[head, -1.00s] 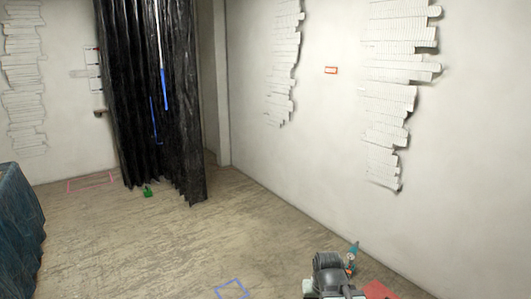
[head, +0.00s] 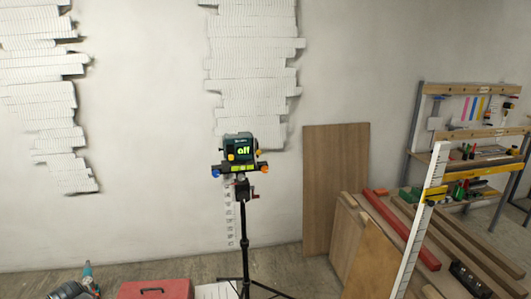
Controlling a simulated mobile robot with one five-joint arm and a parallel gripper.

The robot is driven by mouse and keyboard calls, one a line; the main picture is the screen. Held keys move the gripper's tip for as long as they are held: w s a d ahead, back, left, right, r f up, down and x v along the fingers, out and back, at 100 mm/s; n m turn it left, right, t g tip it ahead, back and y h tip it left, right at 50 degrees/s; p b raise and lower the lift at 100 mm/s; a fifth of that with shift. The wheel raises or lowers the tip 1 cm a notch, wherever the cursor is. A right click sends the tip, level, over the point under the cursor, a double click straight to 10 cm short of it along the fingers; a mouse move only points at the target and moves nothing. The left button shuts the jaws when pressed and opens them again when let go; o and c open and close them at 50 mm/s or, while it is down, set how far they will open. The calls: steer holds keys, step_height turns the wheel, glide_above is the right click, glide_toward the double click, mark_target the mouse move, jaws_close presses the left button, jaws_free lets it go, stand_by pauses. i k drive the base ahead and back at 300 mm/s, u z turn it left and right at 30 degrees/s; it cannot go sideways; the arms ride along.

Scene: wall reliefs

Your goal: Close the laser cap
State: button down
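A dark green and black laser level (head: 239,150) stands on a black tripod (head: 244,240) in the middle of the head view, in front of the wall. Its lit screen shows green text that looks like "off". Small orange and blue knobs sit at the ends of the mount below it. I cannot make out the laser cap or whether it is open or closed at this size. My gripper is not in view.
A red toolbox (head: 155,289) and a grey tool (head: 72,290) lie on the floor at lower left. Wooden boards (head: 335,180), stacked timber, a white measuring staff (head: 420,225) and a tool rack (head: 470,135) fill the right. Some floor shows left of the tripod.

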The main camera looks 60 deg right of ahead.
mark_target(257, 149)
steer(key=u, duration=0.65)
steer(key=i, duration=0.4)
steer(key=u, duration=0.35)
